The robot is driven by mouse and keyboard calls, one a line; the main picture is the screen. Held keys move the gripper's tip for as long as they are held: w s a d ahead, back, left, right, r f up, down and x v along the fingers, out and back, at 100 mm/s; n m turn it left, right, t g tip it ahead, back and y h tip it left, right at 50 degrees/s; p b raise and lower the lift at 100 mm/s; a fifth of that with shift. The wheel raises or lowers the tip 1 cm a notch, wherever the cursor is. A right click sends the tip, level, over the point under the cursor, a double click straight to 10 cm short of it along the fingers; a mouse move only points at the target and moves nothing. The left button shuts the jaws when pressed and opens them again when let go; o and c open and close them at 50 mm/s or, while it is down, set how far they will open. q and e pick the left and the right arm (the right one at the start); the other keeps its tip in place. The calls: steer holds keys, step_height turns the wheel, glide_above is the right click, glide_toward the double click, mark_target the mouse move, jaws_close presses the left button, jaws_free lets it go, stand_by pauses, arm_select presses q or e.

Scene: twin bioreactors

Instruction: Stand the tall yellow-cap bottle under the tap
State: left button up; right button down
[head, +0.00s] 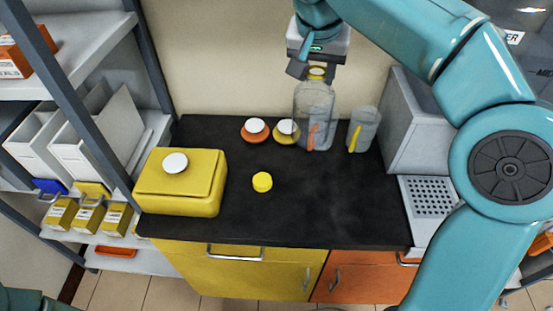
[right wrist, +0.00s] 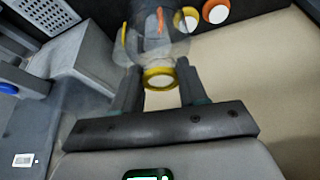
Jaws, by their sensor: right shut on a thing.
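The tall clear bottle (head: 314,100) with a yellow cap (head: 317,73) is upright at the back of the black counter. My right gripper (head: 316,66) comes from above and is shut at its cap and neck. In the right wrist view the yellow-rimmed cap (right wrist: 159,77) sits between the fingers of the gripper (right wrist: 160,88). An orange mark shows in or behind the bottle. I cannot tell whether its base touches the counter. I see no tap; my right arm covers part of the right side. My left gripper is not in view.
A clear vessel with a yellow mark (head: 362,130) stands just right of the bottle. A grey machine (head: 412,125) and perforated tray (head: 432,200) are farther right. The front-right counter is clear.

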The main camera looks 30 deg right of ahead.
mark_target(310, 145)
steer(key=f, duration=0.4)
steer(key=f+b, duration=0.1)
steer(key=f, duration=0.9)
steer(key=shift+s+a+b, duration=0.15)
steer(key=shift+s+b, duration=0.15)
steer(key=shift+s, duration=0.1)
steer(key=shift+s+f, duration=0.1)
steer(key=shift+f, duration=0.25)
steer(key=f, duration=0.4)
steer(key=shift+w+f, duration=0.2)
steer(key=shift+f, duration=0.05)
steer(key=shift+s, duration=0.1)
steer(key=shift+f+b, duration=0.3)
steer(key=shift+b, duration=0.05)
steer(key=c, duration=0.6)
jaws_free()
steer(key=shift+r, duration=0.15)
